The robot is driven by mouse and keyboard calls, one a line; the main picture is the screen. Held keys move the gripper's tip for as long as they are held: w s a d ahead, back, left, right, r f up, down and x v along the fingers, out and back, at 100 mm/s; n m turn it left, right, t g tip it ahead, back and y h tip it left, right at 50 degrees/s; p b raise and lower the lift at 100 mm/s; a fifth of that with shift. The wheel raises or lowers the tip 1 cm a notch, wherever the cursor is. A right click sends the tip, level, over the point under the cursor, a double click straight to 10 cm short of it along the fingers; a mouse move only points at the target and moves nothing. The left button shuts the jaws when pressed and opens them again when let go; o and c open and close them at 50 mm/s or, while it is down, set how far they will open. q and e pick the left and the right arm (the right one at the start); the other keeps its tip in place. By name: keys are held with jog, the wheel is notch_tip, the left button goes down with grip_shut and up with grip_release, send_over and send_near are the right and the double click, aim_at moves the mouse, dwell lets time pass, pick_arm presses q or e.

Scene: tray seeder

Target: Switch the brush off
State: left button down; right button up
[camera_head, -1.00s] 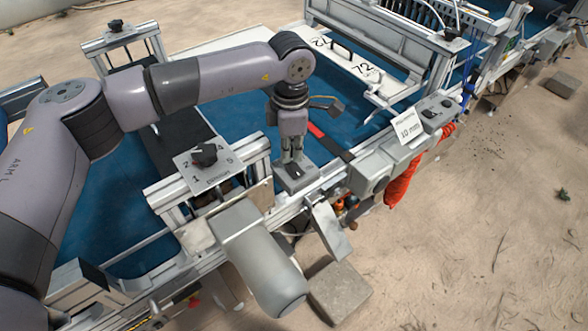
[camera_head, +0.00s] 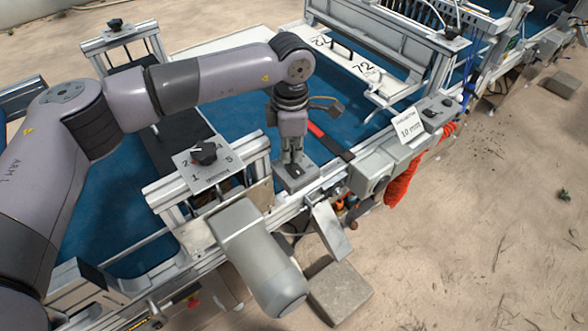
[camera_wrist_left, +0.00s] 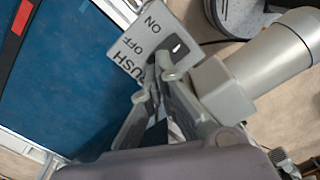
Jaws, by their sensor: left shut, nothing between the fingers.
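The brush switch box (camera_head: 297,178) is a small grey box on the machine's near rail in the head view. In the left wrist view the switch box (camera_wrist_left: 146,38) shows the labels ON, OFF and part of a word ending in "USH". A dark toggle plate with a light lever (camera_wrist_left: 177,49) sits beside the labels. My left gripper (camera_head: 292,160) points down at the box, shut and empty. In the left wrist view its fingertips (camera_wrist_left: 163,64) are at the toggle's edge; whether they touch the lever I cannot tell. My right gripper is not in view.
A grey motor (camera_head: 262,262) hangs off the near side, left of the box. A numbered dial plate (camera_head: 212,170) stands to the left. A "10 mm" card (camera_head: 409,126) and another control box (camera_head: 437,112) are to the right. The blue belt (camera_head: 240,118) lies behind.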

pick_arm(q)
jog(key=shift+s+f+b, duration=0.1)
jog(key=shift+f+b, duration=0.8)
jog(key=shift+f, duration=0.15)
jog(key=shift+r, duration=0.15)
dwell(0.3)
jog(key=shift+r+p, duration=0.3)
jog(key=shift+r, duration=0.25)
jog(key=shift+r+p, duration=0.95)
jog(key=shift+r, duration=1.9)
